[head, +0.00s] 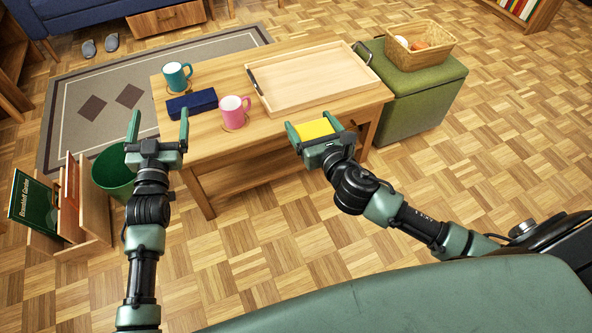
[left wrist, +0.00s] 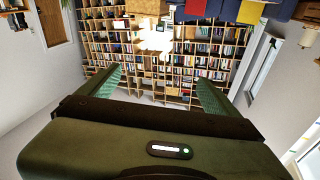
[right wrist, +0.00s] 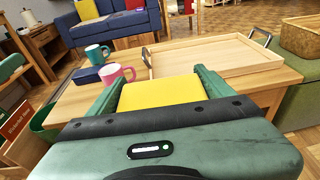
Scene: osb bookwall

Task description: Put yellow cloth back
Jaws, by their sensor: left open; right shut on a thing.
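The yellow cloth (head: 315,129) is a small folded yellow piece between the fingers of my right gripper (head: 316,131). In the right wrist view the yellow cloth (right wrist: 160,92) fills the gap between both fingers. My right gripper is shut on it near the front edge of the wooden coffee table (head: 230,142). I cannot tell whether the cloth touches the table. My left gripper (head: 158,130) is open and empty, left of the table and pointing away from me. The left wrist view shows nothing between its fingers.
A wooden tray (head: 312,75) lies empty on the table. Left of it are a teal mug (head: 176,77), a dark blue case (head: 192,103) and a pink mug (head: 234,111). A green ottoman (head: 420,95) with a basket (head: 407,58) stands right. A green bin (head: 113,172) and magazine rack (head: 95,205) stand left.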

